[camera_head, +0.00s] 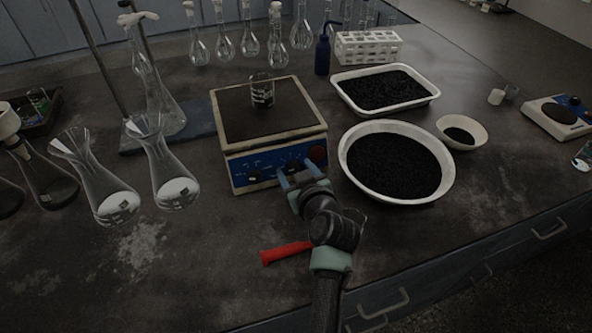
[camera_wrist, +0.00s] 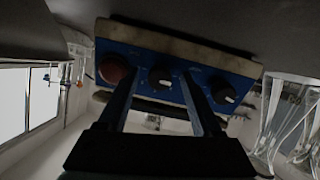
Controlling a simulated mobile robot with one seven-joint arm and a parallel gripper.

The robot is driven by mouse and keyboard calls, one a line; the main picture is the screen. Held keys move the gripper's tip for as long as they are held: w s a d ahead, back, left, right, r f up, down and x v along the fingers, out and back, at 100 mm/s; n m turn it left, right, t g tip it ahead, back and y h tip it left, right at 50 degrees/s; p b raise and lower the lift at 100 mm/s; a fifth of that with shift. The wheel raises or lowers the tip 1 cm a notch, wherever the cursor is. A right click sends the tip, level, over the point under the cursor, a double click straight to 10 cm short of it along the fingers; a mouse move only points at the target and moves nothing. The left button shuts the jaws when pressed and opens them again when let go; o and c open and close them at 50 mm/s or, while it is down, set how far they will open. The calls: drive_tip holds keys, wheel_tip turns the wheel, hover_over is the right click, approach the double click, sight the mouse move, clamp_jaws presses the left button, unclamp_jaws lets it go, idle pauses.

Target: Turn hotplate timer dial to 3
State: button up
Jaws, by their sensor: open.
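The hotplate (camera_head: 268,112) has a beige body, a dark top and a blue front panel that also shows in the wrist view (camera_wrist: 200,62). The panel carries a black dial at the left (camera_head: 254,178), a black middle dial (camera_head: 293,166) and a red knob (camera_head: 317,153). The wrist view shows them in reversed order: red knob (camera_wrist: 113,69), middle dial (camera_wrist: 160,77), end dial (camera_wrist: 223,93). Their labels are too small to read, so I cannot tell which is the timer. My gripper (camera_head: 299,173) is open at the panel. In the wrist view its fingers (camera_wrist: 159,74) appear on either side of the middle dial; contact is unclear.
A small beaker (camera_head: 262,92) stands on the hotplate. A white bowl of black grains (camera_head: 346,157) sits close at the right, with a white tray (camera_head: 434,95) behind it. Glass flasks (camera_head: 171,178) stand at the left. A red object (camera_head: 284,253) lies in front on the bench.

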clamp_jaws()
drive_tip(key=shift+m, duration=0.3)
drive_tip(key=m+p, duration=0.2)
drive_tip(key=m, duration=0.4)
drive_tip(key=shift+r+p, duration=0.1)
drive_tip(key=shift+p, duration=0.2)
drive_tip(key=m+p, duration=0.2)
drive_tip(key=m, duration=0.4)
drive_tip(key=shift+m, duration=0.3)
drive_tip(key=m+p, duration=0.2)
drive_tip(key=m, duration=0.1)
drive_tip(key=m+p, duration=0.1)
drive_tip(key=m, duration=0.3)
drive_tip(key=shift+g, duration=0.3)
drive_tip(key=m+p, duration=0.2)
drive_tip(key=m, duration=0.4)
drive_tip(key=shift+y+p, duration=0.4)
